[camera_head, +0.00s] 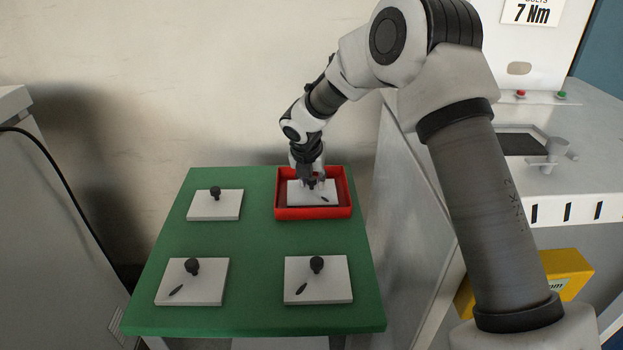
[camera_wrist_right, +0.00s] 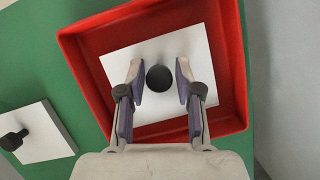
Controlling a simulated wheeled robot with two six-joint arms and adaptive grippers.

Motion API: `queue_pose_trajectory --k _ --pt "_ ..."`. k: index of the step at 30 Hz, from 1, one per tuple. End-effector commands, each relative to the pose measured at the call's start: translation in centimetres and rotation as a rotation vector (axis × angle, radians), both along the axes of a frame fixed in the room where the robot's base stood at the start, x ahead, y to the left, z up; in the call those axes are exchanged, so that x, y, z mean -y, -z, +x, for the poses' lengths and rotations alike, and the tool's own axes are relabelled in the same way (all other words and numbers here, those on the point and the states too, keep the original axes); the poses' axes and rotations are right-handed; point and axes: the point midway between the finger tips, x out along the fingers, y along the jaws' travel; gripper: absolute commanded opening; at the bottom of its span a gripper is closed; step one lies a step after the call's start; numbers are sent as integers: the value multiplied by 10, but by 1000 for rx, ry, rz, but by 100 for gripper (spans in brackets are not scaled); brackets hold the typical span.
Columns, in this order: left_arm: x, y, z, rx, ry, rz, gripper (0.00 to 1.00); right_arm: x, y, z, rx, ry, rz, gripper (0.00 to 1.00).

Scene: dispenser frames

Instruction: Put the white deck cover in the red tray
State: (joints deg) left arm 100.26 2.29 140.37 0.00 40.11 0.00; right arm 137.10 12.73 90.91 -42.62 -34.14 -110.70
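A white deck cover (camera_head: 297,196) with a black knob lies inside the red tray (camera_head: 313,213) at the back right of the green table. In the right wrist view the cover (camera_wrist_right: 190,42) sits within the walls of the tray (camera_wrist_right: 85,62), slightly turned to them. My right gripper (camera_head: 312,181) is just above this cover. In the wrist view its fingers (camera_wrist_right: 159,80) are open, one on each side of the black knob (camera_wrist_right: 159,78), with gaps on both sides. My left gripper is not in view.
Three other white covers with black knobs lie on the green table (camera_head: 257,240): back left (camera_head: 230,207), front left (camera_head: 205,290) and front right (camera_head: 335,285). A white machine (camera_head: 590,180) stands at the right. A yellow box (camera_head: 568,268) is at the lower right.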

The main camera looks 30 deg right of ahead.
Motion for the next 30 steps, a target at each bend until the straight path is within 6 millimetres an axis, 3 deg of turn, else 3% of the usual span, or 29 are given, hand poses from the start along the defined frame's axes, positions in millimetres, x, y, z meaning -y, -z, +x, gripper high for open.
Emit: queue_pose_trajectory --k 11,14,24,30 --pt "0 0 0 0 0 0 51 -1 -5 0 2 1 -1 50" --pt "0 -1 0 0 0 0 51 -5 -18 -3 5 0 -1 50" --pt "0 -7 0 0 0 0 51 -28 -95 -25 6 0 -1 50" --pt "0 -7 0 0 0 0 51 -33 -112 -31 2 1 -1 50"
